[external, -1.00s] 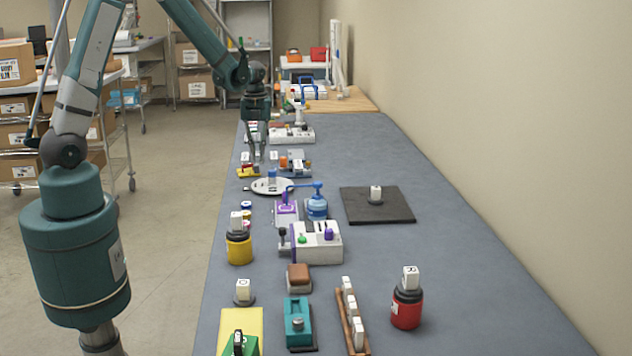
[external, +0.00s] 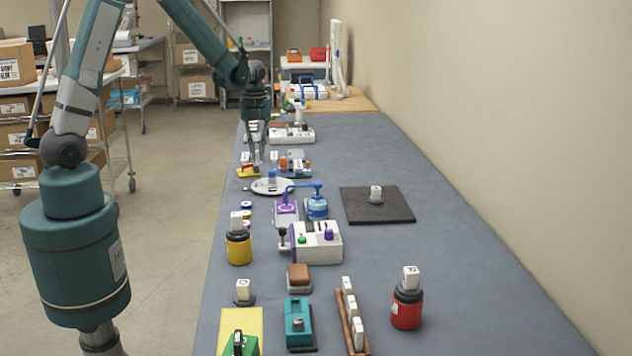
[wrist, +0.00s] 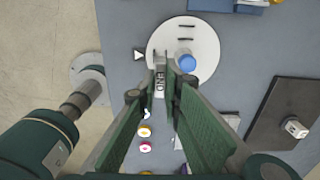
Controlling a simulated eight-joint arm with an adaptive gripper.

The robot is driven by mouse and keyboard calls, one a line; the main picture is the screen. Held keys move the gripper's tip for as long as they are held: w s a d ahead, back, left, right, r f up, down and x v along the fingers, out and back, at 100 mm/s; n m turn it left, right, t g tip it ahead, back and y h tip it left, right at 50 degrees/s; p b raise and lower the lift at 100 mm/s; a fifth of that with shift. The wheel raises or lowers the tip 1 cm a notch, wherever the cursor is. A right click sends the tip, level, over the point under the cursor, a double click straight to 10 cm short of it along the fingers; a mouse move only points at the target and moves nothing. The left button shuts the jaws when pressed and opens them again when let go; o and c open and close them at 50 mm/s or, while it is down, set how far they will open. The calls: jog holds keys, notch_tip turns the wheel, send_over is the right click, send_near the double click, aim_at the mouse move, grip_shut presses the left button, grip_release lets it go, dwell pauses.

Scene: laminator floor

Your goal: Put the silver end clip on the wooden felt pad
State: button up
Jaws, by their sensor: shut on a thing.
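My gripper (wrist: 167,92) is shut on the silver end clip (wrist: 160,78), whose face reads END in the wrist view. In the external view my gripper (external: 256,160) is at the far left part of the bench, just beyond the round white plate; the clip is too small to make out there. A brown-topped block on a dark base (external: 299,277), which looks like the wooden felt pad, sits nearer the camera, well apart from my gripper. I cannot be sure that it is the pad.
The white plate (external: 270,187) with a blue knob is close to my gripper. A purple and blue device (external: 317,205), a white switch box (external: 318,243) and a yellow jar (external: 239,248) stand between gripper and brown block. The bench's right side is mostly clear beyond the dark mat (external: 378,208).

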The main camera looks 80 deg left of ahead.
aim_at(258, 153)
jog(key=shift+r, duration=0.1)
jog(key=r, duration=0.8)
jog(key=shift+w+d, duration=0.2)
jog(key=shift+d, duration=0.1)
jog(key=w+d+m, duration=0.1)
jog(key=w+d, duration=0.3)
jog(key=d, duration=0.5)
jog(key=w+d+m, duration=0.2)
jog(key=w+d, duration=0.3)
jog(key=d, duration=0.4)
jog(key=w+d+m, duration=0.1)
jog(key=w+d, duration=0.3)
jog(key=d, duration=0.6)
jog(key=s+d+m+b, duration=0.15)
jog(key=d+m, duration=0.35)
jog(key=d, duration=3.1)
jog(key=shift+s+d+f, duration=0.1)
jog(key=shift+s+f, duration=0.05)
jog(key=shift+f, duration=0.7)
jog(key=shift+s+f, duration=0.2)
jog(key=shift+f, duration=0.7)
jog(key=shift+s+d+f, duration=0.1)
jog(key=shift+s+f, duration=0.05)
jog(key=shift+f, duration=0.7)
jog(key=shift+f, duration=0.1)
